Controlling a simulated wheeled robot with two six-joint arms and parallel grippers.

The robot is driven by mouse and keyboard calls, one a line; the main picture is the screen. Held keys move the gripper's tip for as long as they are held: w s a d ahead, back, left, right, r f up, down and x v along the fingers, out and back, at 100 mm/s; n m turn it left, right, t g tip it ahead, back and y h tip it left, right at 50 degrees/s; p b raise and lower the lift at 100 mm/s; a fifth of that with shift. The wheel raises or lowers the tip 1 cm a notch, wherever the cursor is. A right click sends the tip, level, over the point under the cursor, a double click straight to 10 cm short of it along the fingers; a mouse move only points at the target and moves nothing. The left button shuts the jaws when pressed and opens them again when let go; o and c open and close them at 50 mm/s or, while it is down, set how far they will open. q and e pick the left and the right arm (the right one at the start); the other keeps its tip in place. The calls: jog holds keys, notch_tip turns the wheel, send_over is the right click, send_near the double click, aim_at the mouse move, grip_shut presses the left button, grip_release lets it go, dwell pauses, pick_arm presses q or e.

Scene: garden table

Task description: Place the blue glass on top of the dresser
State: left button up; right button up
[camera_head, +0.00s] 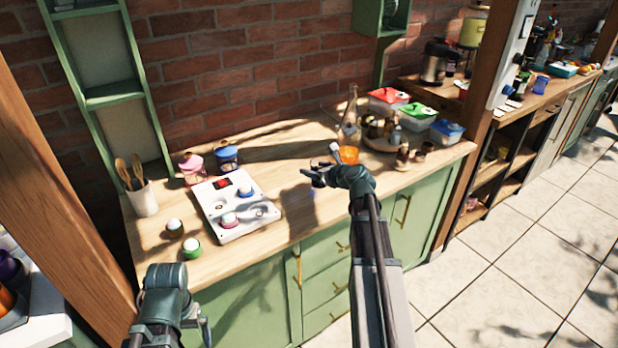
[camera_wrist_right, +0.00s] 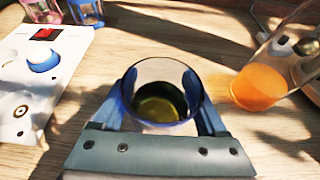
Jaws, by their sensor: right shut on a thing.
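The blue glass (camera_wrist_right: 160,92) is upright between the fingers of my right gripper (camera_wrist_right: 165,112) in the right wrist view, its open rim facing the camera and its inside dark and yellowish. In the head view my right gripper (camera_head: 314,174) is over the wooden top and mostly hides the glass. I cannot tell whether the glass touches the wood. The green dresser (camera_head: 247,312) has drawers, doors, brass handles and a wooden top (camera_head: 284,150). My left gripper is low at the bottom left of the head view, in front of the dresser; its fingers are not clear.
A flask with orange liquid (camera_head: 347,154) stands just right of my right gripper. A white panel (camera_head: 235,205) lies to its left, with pink (camera_head: 191,168) and blue (camera_head: 227,157) jars behind. Lidded boxes (camera_head: 418,115) stand at the right end. Bare wood shows between panel and flask.

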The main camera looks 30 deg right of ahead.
jog(key=shift+f+b, duration=0.45)
jog(key=shift+b, duration=0.1)
jog(key=shift+f+b, duration=1.2)
jog(key=shift+f, duration=0.05)
jog(key=shift+f, duration=0.2)
jog(key=o, duration=1.6)
jog(key=shift+c, duration=0.2)
jog(key=shift+r, duration=0.15)
jog(key=shift+s+r, duration=0.15)
jog(key=shift+r, duration=0.05)
jog(key=p+v, duration=0.4)
jog(key=v, duration=0.7)
jog(key=shift+s+p, duration=0.3)
jog(key=shift+s, duration=0.1)
